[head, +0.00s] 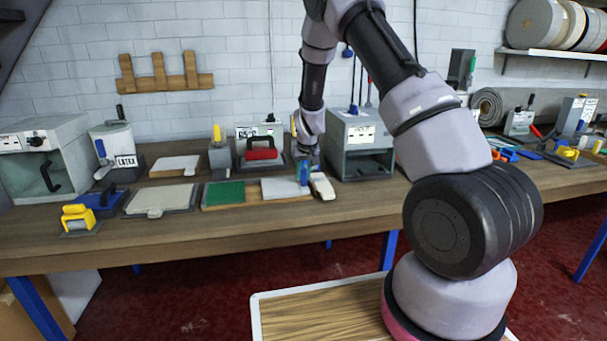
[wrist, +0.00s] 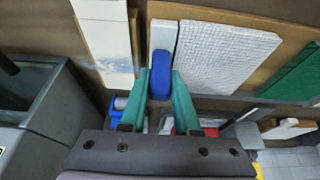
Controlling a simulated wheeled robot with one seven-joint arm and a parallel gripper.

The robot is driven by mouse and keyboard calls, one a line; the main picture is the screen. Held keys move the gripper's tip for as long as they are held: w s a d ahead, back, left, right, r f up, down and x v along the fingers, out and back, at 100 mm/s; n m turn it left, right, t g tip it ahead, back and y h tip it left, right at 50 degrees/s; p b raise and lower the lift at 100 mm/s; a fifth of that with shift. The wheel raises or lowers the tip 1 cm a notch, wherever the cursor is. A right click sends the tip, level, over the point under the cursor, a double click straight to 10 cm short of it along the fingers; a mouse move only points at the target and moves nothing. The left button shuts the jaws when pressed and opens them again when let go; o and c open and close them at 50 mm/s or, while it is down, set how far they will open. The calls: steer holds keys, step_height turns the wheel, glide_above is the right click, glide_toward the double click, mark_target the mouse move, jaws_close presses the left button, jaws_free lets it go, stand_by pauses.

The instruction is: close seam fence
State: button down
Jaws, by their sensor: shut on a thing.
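A blue handle (wrist: 168,75) on a narrow pale bar (wrist: 163,35), which looks like the seam fence, shows in the wrist view. My gripper (wrist: 159,84) has its two teal fingers shut on this handle, one on each side. The bar lies alongside the left edge of a white textured panel (wrist: 225,55); I cannot tell whether they touch. In the head view my gripper (head: 303,172) is low at the right end of the white panel (head: 280,188), and the blue handle shows there. My fingers hide part of the bar.
A white strip (wrist: 105,40) lies beyond the bar, apart from it. A grey box (head: 362,148) stands close behind right. The bench's front edge is clear.

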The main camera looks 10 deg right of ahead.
stand_by(0.7)
steer(key=a, duration=0.6)
steer(key=shift+a, duration=0.1)
steer(key=c, duration=0.6)
jaws_free()
steer(key=shift+c, duration=0.2)
steer(key=shift+r, duration=0.15)
steer(key=v, duration=1)
steer(key=shift+s+r, duration=0.2)
